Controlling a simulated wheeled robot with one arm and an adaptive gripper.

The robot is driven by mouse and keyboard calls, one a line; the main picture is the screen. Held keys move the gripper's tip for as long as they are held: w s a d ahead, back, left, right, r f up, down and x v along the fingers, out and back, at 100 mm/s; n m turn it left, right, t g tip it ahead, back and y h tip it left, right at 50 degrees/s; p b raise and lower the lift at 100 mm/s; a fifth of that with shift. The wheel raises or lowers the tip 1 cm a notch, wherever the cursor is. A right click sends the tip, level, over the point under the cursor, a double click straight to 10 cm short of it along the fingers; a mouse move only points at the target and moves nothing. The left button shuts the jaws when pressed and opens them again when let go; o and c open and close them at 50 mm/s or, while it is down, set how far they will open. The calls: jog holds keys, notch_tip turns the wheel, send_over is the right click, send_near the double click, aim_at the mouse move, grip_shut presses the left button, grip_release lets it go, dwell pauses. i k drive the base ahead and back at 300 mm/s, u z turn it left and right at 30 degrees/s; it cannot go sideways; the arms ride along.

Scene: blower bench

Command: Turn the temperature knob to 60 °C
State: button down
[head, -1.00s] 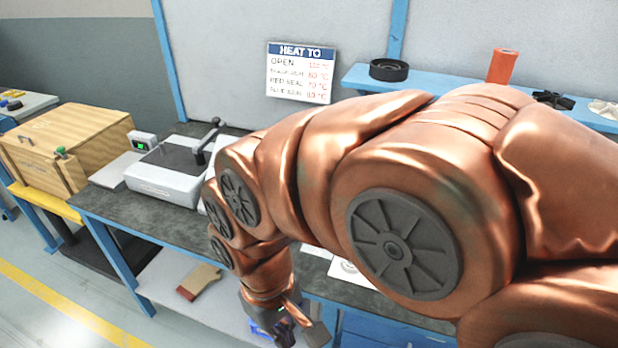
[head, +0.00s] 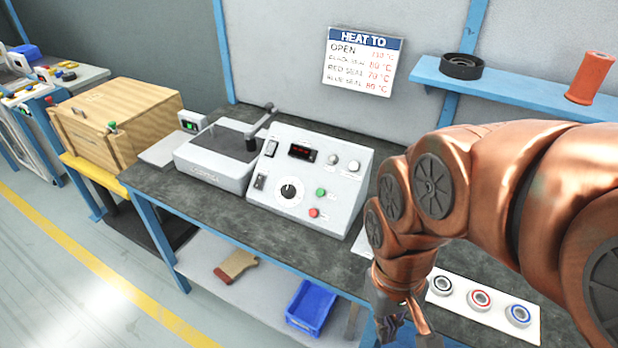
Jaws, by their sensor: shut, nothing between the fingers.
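The temperature knob (head: 288,191) is a small black dial on a white round scale, low on the sloped front of a white control box (head: 332,212). Its scale marks and pointer are too small to read. Above it is a dark display (head: 302,152) with red digits that I cannot read. My gripper (head: 408,338) hangs at the bottom edge, to the right of and apart from the box, partly cut off by the frame. It holds nothing. A sign (head: 362,62) headed HEAT TO hangs on the wall.
A green button (head: 321,192) and a red button (head: 313,212) sit right of the knob. A grey device (head: 215,160) with a lever stands left of the box. A white strip (head: 462,312) with three rings lies on the bench at right. A blue bin (head: 311,307) sits below.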

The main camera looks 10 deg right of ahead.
aim_at(288, 191)
jog(key=z, duration=2.2)
jog(key=k, duration=1.4)
jog(key=u, duration=2.05)
jog(key=i, duration=0.5)
jog(key=u, duration=0.1)
